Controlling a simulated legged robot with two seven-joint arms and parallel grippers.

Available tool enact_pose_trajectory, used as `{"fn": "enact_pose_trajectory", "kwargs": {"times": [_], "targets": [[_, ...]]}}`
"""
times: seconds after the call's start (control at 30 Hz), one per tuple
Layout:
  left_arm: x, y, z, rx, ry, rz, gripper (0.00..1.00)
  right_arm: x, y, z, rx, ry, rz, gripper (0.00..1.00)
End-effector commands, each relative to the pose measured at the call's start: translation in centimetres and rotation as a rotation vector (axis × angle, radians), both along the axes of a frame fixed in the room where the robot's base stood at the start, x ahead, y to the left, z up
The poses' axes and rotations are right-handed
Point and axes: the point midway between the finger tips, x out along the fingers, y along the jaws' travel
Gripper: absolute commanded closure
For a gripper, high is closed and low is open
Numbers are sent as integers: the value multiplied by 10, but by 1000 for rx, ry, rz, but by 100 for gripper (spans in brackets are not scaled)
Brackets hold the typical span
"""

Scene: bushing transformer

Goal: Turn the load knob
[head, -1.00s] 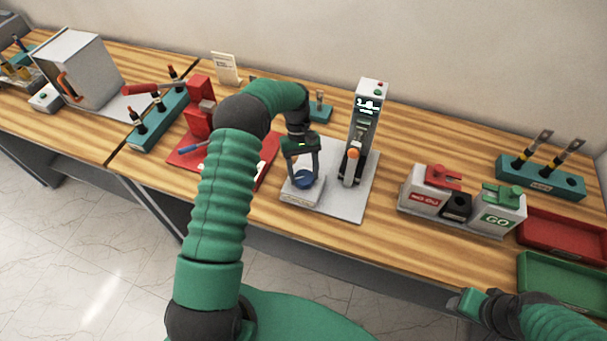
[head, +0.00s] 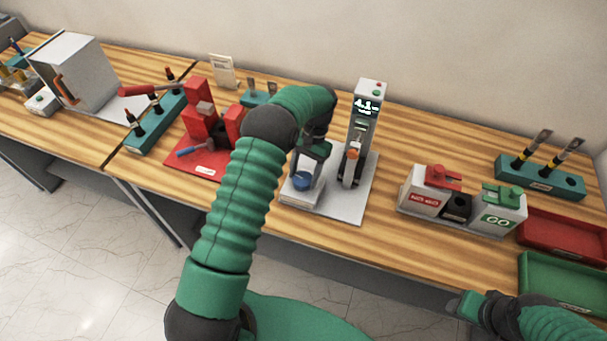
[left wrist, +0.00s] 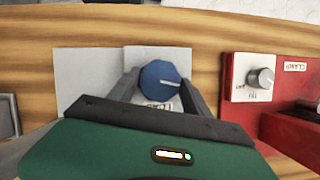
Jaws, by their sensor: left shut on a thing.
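The load knob (head: 303,181) is a round blue knob on a small light box at the front left of the grey tester plate (head: 343,206). In the left wrist view the blue knob (left wrist: 160,81) shows a white pointer line toward the right. My left gripper (head: 305,175) reaches down over the knob and is shut on it, a finger on each side; it also shows in the left wrist view (left wrist: 162,90). The tester's upright column (head: 362,125) has a lit display and an orange part. My right gripper (head: 465,303) is at the bottom right, away from the tester; its jaws are unclear.
A red clamp station (head: 200,130) with a blue-handled lever stands left of the tester. The NO GO and GO gauge block (head: 462,204) stands to the right, with a red tray (head: 563,236) and a green tray (head: 562,283) beyond.

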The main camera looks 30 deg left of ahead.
Motion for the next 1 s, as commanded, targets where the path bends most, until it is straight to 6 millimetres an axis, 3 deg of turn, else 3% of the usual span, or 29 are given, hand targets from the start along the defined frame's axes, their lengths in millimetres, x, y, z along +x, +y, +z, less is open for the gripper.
{"fn": "enact_pose_trajectory", "kwargs": {"times": [0.67,0.7,0.83,1.0], "targets": [[5,0,2,3,-16,-61,84,0,0,0,0,0,0,50],[5,0,2,3,-15,-61,38,0,0,0,0,0,0,50],[3,0,1,3,-10,-59,21,0,0,0,0,0,0,50],[1,0,1,2,-7,-59,21,0,0,0,0,0,0,50]]}}
